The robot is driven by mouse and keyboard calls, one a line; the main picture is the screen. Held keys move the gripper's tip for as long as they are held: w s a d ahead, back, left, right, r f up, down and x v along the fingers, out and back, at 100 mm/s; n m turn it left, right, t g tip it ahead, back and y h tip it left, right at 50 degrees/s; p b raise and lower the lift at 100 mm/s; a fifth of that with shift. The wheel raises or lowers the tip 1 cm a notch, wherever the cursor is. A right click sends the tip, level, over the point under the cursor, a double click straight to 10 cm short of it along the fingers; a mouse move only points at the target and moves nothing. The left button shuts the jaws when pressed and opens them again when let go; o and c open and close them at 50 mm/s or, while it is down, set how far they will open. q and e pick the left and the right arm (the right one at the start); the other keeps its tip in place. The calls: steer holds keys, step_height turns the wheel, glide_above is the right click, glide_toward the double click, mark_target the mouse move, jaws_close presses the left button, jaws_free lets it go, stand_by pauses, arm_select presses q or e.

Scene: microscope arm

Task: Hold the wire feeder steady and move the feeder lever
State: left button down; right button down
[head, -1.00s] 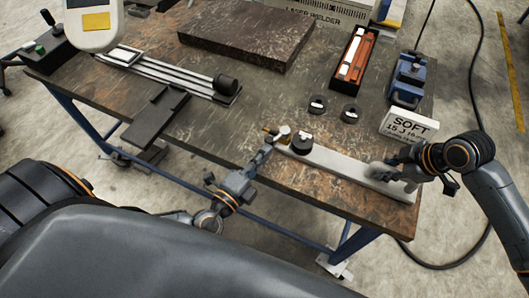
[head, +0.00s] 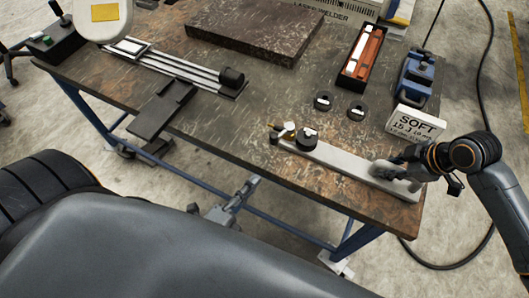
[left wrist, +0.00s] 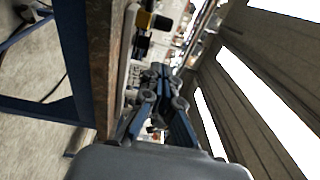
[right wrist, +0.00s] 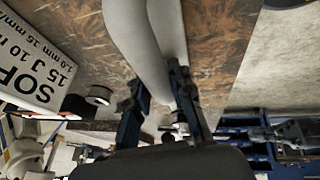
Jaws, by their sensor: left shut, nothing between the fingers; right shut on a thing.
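The wire feeder (head: 335,158) is a long pale grey body near the table's front right edge. A dark round spool (head: 307,138) sits at its left end, beside small brass and light parts (head: 288,129) where the lever seems to be; details are too small to tell. My right gripper (head: 385,168) is shut on the feeder's right end. In the right wrist view its fingers (right wrist: 155,95) straddle the grey body (right wrist: 148,45). My left gripper (head: 252,182) is shut and empty, below and in front of the table edge, apart from the feeder. It also shows in the left wrist view (left wrist: 155,100).
A white box marked SOFT (head: 415,124) stands behind the feeder's right end. Two dark spools (head: 323,101) lie behind it. A tray of rods (head: 361,55), a blue device (head: 416,78) and a dark slab (head: 255,30) stand farther back. The table's middle is clear.

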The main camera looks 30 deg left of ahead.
arm_select(q)
steer(key=c, duration=1.9)
jaws_free()
steer(key=shift+s+a, duration=0.15)
steer(key=shift+s, duration=0.25)
steer(key=o, duration=0.3)
steer(key=shift+a+f, duration=0.1)
steer(key=shift+f, duration=0.1)
steer(key=o, duration=0.4)
steer(key=f+g, duration=0.1)
steer(key=f, duration=0.1)
steer(key=a+f+n+g, duration=0.1)
steer(key=f, duration=0.1)
steer(key=f+g, duration=0.1)
steer(key=f, duration=0.1)
steer(key=shift+w+a, duration=0.35)
steer(key=shift+w, duration=0.05)
steer(key=shift+o, duration=0.2)
steer(key=n+h, duration=0.6)
steer(key=n, duration=0.6)
glide_toward(274, 137)
steer(key=x, duration=0.7)
steer(key=f+x, duration=0.1)
steer(key=x, duration=0.2)
steer(key=shift+w+a, duration=0.15)
steer(key=shift+w, duration=0.2)
